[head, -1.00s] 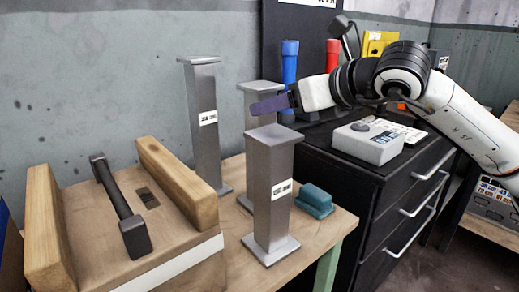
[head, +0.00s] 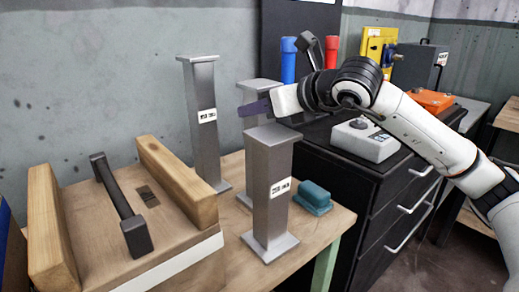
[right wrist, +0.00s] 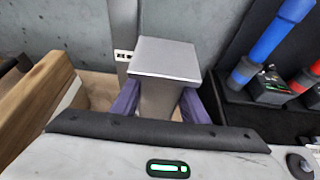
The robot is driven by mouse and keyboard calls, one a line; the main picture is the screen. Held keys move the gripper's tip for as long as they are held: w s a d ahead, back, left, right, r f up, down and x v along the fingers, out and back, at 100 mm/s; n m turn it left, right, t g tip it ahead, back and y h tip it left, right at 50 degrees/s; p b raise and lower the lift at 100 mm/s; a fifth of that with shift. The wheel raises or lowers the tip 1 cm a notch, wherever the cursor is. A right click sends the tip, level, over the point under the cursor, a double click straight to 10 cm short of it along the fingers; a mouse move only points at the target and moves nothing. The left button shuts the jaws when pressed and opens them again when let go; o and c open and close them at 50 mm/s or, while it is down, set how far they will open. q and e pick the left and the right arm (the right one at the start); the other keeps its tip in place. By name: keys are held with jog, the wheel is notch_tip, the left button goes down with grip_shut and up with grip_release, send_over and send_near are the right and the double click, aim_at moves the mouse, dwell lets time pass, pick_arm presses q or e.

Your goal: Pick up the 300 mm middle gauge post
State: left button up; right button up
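Three grey gauge posts with square caps and foot plates stand upright on the wooden bench. The tallest (head: 205,120) is at the left, one (head: 270,200) is at the front, and one (head: 258,88) stands between and behind, largely hidden by the front post and my gripper. The labels are too small to read. My right gripper (head: 256,107) is level with the upper part of this rear post. In the right wrist view its purple fingers (right wrist: 160,102) stand open on either side of the post below its cap (right wrist: 165,58). Contact cannot be told. My left gripper is not in view.
A wooden fixture (head: 178,185) with a black handle (head: 120,205) lies left. A teal block (head: 313,198) sits right of the front post. A black drawer cabinet (head: 340,185) at the right carries a grey box (head: 365,140) and blue (head: 289,60) and red tools.

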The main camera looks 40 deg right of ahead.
grip_shut()
jog(key=shift+r, duration=0.1)
